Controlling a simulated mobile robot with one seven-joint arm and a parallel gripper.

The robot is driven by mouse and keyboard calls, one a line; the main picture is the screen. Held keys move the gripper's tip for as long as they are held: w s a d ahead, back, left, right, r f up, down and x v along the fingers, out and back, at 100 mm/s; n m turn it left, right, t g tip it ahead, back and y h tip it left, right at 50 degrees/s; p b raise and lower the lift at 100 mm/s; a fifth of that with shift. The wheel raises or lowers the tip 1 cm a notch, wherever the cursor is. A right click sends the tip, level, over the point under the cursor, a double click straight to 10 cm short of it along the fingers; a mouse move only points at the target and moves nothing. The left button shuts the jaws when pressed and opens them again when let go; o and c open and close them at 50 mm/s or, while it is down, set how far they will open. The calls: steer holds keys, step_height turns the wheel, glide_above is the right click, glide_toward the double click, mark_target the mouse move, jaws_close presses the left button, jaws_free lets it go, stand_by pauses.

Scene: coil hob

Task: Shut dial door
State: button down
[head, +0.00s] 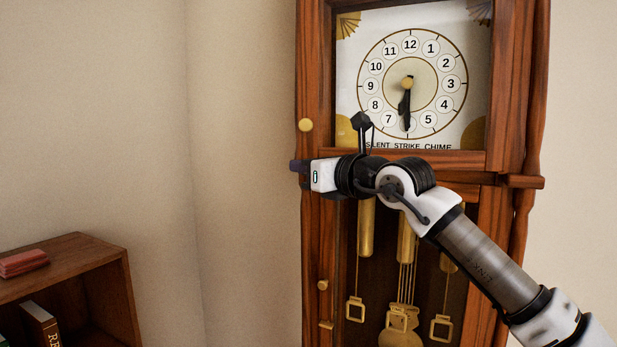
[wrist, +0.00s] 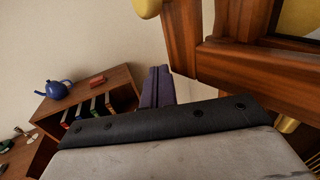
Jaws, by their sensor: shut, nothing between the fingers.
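The dial door (head: 317,70) is the wooden frame around the white clock dial (head: 411,60) in the head view. Its round brass knob (head: 305,125) is at the lower left. The door looks nearly in line with the case, but I cannot tell whether a small gap remains. In the wrist view, the lower door corner (wrist: 185,40) and the knob (wrist: 147,8) show at the top. My gripper (head: 297,166) is shut and empty, pointing left just below the knob at the clock's left edge. Its closed purple fingers (wrist: 160,84) also show in the wrist view, with contact unclear.
The lower clock case holds brass weights (head: 406,238) and a pendulum, with a small knob (head: 323,285) on its left side. A wooden bookshelf (head: 100,262) stands at lower left. A blue teapot (wrist: 55,89) is on it. Bare wall fills the space left of the clock.

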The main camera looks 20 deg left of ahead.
steer(key=w+a+m+t+h, duration=0.1)
steer(key=w+t, duration=0.1)
steer(key=w, duration=0.6)
steer(key=shift+a, duration=0.2)
steer(key=shift+s, duration=0.1)
